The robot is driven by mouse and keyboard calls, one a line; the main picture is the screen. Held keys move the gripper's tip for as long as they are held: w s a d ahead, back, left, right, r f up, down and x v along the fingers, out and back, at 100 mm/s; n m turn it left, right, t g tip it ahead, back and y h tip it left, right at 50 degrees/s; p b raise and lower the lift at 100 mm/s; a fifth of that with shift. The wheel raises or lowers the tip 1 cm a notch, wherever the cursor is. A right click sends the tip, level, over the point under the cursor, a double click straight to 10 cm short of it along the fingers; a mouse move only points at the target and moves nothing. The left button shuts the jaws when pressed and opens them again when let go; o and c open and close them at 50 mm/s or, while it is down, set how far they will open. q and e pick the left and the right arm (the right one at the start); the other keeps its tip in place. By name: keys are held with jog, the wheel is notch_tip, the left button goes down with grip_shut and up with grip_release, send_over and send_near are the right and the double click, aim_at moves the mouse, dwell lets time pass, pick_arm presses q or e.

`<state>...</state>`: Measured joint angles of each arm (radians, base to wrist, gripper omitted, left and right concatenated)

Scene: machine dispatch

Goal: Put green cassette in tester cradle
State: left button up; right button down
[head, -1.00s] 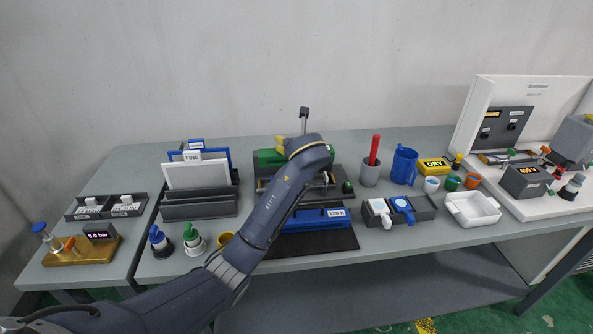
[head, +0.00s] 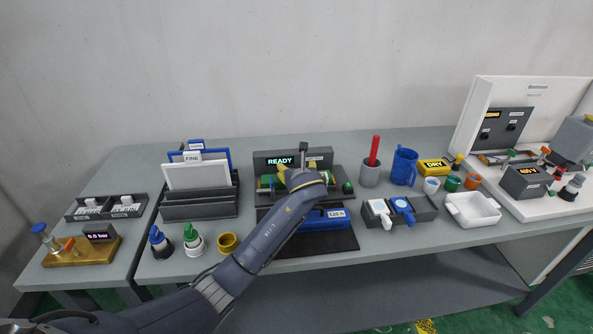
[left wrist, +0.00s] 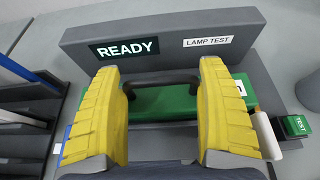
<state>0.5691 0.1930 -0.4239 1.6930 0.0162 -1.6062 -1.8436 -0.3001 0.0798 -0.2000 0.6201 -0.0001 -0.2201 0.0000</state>
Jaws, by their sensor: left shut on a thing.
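The green cassette (left wrist: 165,104) has a dark handle bar on top and a pale label at its right end. It shows partly in the head view (head: 264,182), behind my left arm. My left gripper (left wrist: 160,95) has its yellow fingers shut on the cassette at the handle. The cassette is at the tester cradle (head: 341,196), in front of the tester's upright panel (left wrist: 165,40), which reads READY. Whether it rests fully on the cradle floor is hard to tell. My right gripper is not in view.
A green TEST button (left wrist: 297,125) is right of the cradle. A blue cassette (head: 325,217) lies on a dark mat in front. A plate rack (head: 200,210) stands left; a red-handled tool in a grey cup (head: 370,174) and a blue mug (head: 404,165) stand right.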

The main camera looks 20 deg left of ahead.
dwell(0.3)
pick_arm(q)
jog(key=o, duration=1.5)
jog(key=shift+f, duration=0.15)
jog(key=v, duration=1.2)
jog(key=shift+d, duration=0.1)
